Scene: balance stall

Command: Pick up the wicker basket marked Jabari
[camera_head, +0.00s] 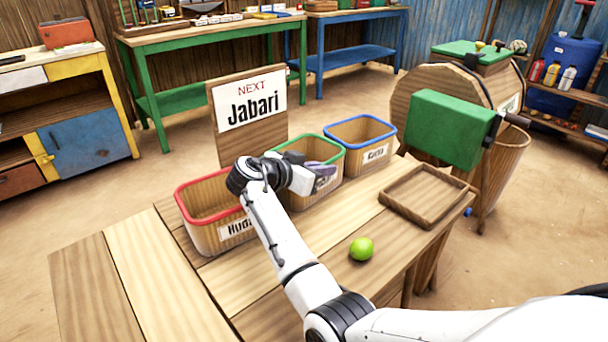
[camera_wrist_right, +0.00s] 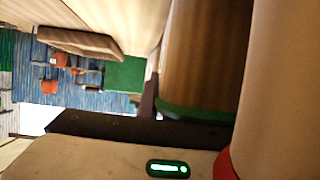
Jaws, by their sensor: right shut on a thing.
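A sign (camera_head: 252,105) at the back of the table reads "NEXT Jabari". Three wicker baskets stand in a row before it. The red-rimmed basket (camera_head: 200,232) carries a label that begins "Hud". The green-rimmed basket (camera_head: 331,166) is in the middle; my gripper covers most of its label, so I cannot read the name. The blue-rimmed basket (camera_head: 345,158) has a small, unclear label. My right gripper (camera_head: 322,175) is shut on the green-rimmed basket's near rim, which also shows in the right wrist view (camera_wrist_right: 195,113). A purple thing (camera_head: 327,168) shows beside the fingers. My left gripper is out of view.
A green ball-like fruit (camera_head: 361,249) lies on the table in front of the baskets. An empty wooden tray (camera_head: 424,216) is at the table's right. A green box (camera_head: 449,130) stands beyond it by a barrel. The red-rimmed basket is close beside my right gripper.

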